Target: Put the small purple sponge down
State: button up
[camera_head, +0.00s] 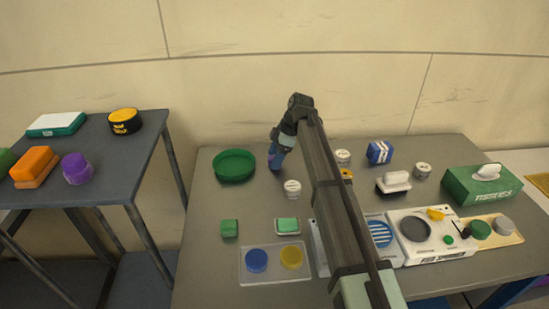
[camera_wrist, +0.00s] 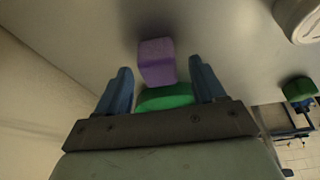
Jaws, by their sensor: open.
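The small purple sponge (camera_wrist: 157,62) shows in the wrist view at and just beyond the fingertips, between their lines, with gaps to both sides. My gripper (camera_wrist: 160,74) is open, its two blue fingers apart on either side of the sponge's near end. The sponge appears to be on the grey table top, though its contact is hard to see. In the head view my gripper (camera_head: 275,160) points down over the back of the table, right of a green round dish (camera_head: 234,165). Only a purple sliver shows at the fingers there.
A white-lidded jar (camera_head: 292,189) stands just in front of my gripper. A green shape (camera_wrist: 165,97) shows between the fingers in the wrist view. A green block (camera_head: 229,228) and a clear tray (camera_head: 249,279) lie nearer the front. The table's right side is crowded.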

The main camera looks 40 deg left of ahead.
jog(key=v, duration=1.1)
jog(key=shift+r, duration=0.15)
jog(key=shift+w, duration=0.1)
